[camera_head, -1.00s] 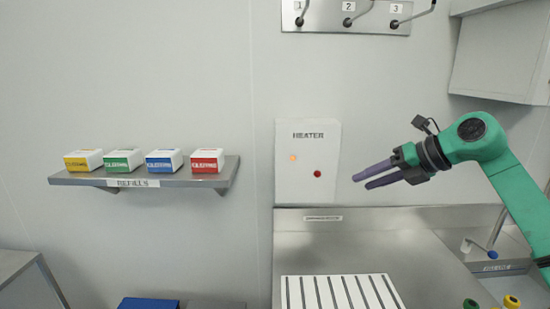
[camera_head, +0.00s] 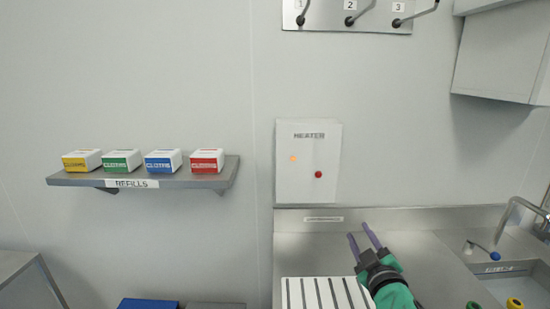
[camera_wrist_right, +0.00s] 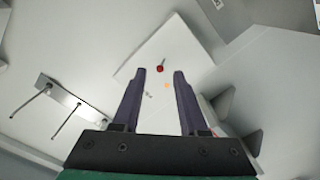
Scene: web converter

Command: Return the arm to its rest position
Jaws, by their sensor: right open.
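My right gripper (camera_head: 360,231) is in the lower middle right of the head view, over the steel counter, with its green arm coming up from the bottom edge. Its two purple fingers are open and apart, with nothing between them. In the right wrist view the open fingers (camera_wrist_right: 160,72) point toward the white heater box (camera_wrist_right: 135,70), and the gap between them is empty. The heater box also shows on the wall in the head view (camera_head: 308,185), with a lit orange light (camera_head: 293,159) and a red button (camera_head: 318,174). My left gripper is not in view.
A white slatted panel (camera_head: 290,291) lies on the steel counter (camera_head: 300,250) beside the arm. A sink with a tap (camera_head: 515,203) is at right. A wall shelf (camera_head: 75,180) holds several refill boxes. Hooks (camera_head: 350,20) hang above, and a cabinet (camera_head: 505,60) juts out at upper right.

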